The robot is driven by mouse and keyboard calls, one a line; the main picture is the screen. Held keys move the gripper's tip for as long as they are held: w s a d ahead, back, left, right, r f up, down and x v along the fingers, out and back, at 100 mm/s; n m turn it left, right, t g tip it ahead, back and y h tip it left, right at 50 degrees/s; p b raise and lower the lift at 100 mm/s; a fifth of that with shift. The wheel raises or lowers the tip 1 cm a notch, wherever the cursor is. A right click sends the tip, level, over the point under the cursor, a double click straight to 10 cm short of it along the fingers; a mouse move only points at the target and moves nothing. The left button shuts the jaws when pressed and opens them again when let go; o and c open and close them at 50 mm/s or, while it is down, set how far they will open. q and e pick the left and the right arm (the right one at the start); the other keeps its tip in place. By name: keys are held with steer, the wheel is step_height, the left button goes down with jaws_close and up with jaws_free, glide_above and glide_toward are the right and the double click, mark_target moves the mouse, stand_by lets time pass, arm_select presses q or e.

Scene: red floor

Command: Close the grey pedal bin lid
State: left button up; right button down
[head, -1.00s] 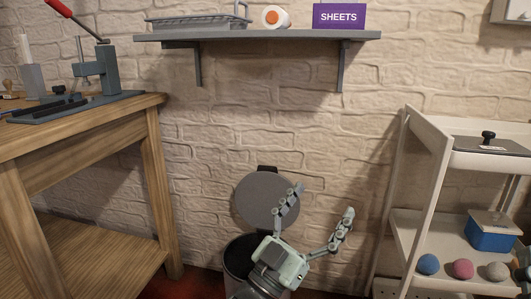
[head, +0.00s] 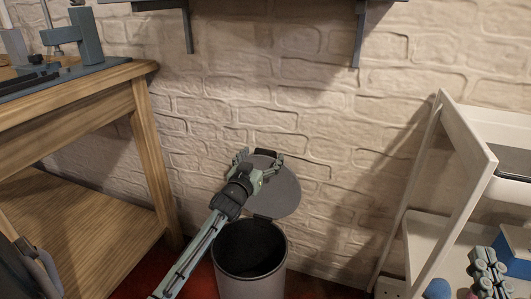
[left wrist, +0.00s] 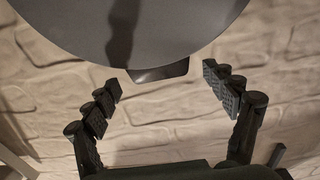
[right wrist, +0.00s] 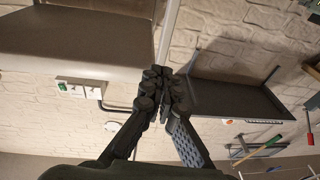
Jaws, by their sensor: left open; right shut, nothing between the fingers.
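The grey pedal bin (head: 250,272) stands on the red floor by the brick wall, its dark mouth uncovered. Its round grey lid (head: 280,192) is raised, leaning back toward the wall. My left gripper (head: 260,160) is open at the lid's upper edge, and its arm covers the lid's left part. In the left wrist view the lid (left wrist: 150,35) fills the top, with a small rim tab (left wrist: 160,72) between the spread fingers (left wrist: 163,86); I see no clear contact. My right gripper (head: 487,268) is shut and empty at lower right; its closed fingers show in the right wrist view (right wrist: 165,92).
A wooden workbench (head: 95,95) with a lower shelf stands left of the bin. A white shelf unit (head: 440,160) stands at the right, near my right gripper, with a blue box (head: 513,254). A wall shelf hangs above. Wall space between bin and shelf unit is clear.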

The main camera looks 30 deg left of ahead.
arm_select(q)
steer(key=shift+x, duration=1.4)
arm_select(e)
steer(key=shift+s+a+r+t+y, duration=0.15)
steer(key=shift+r+t, duration=0.1)
steer(key=shift+r, duration=0.3)
steer(key=shift+s+a+r+t+y, duration=0.15)
steer(key=shift+r+t, duration=0.1)
steer(key=shift+r, duration=0.25)
